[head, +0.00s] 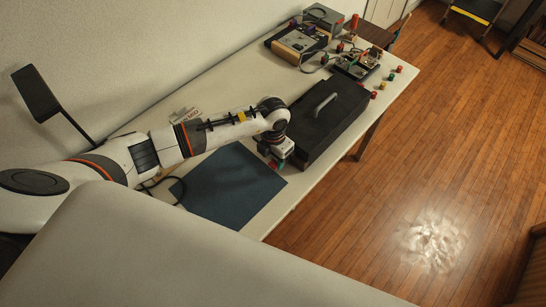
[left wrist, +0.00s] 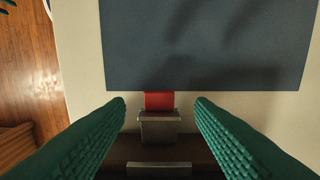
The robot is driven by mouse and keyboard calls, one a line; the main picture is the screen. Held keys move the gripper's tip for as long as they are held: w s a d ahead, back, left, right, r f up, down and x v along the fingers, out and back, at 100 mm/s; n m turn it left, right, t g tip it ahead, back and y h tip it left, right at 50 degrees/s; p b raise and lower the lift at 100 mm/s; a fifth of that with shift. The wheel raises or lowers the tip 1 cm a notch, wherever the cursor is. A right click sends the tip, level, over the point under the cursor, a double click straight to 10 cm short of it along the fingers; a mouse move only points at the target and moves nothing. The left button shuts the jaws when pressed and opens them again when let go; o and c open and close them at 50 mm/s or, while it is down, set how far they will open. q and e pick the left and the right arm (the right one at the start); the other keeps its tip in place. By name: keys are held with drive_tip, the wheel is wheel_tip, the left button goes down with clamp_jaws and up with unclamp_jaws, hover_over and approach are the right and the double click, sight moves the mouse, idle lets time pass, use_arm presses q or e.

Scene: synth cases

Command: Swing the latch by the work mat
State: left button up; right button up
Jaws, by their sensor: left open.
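The dark blue work mat (head: 225,185) lies flat on the pale table, and it fills the upper part of the left wrist view (left wrist: 200,45). A black case (head: 335,120) with a grey handle stands beside it. In the left wrist view, a latch (left wrist: 159,127) with a red tab and metal body sits on the case's edge facing the mat. My left gripper (head: 277,163) is over this edge. Its green ribbed fingers are open, one on each side of the latch, with visible gaps. The gripper mostly hides the latch in the head view. My right gripper is not in view.
Behind the case, the table (head: 240,90) holds an instrument box (head: 298,42), a grey device (head: 323,17), a small rig (head: 357,64) and several coloured pieces. A black lamp (head: 38,95) stands at the left. Wooden floor lies beyond the table edge.

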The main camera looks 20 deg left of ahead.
use_arm(q)
drive_tip(key=shift+f, duration=0.9)
drive_tip(key=shift+s+f, duration=0.1)
drive_tip(key=shift+f, duration=0.2)
drive_tip(key=shift+c, duration=0.7)
drive_tip(key=c, duration=0.9)
drive_tip(key=shift+o, duration=0.2)
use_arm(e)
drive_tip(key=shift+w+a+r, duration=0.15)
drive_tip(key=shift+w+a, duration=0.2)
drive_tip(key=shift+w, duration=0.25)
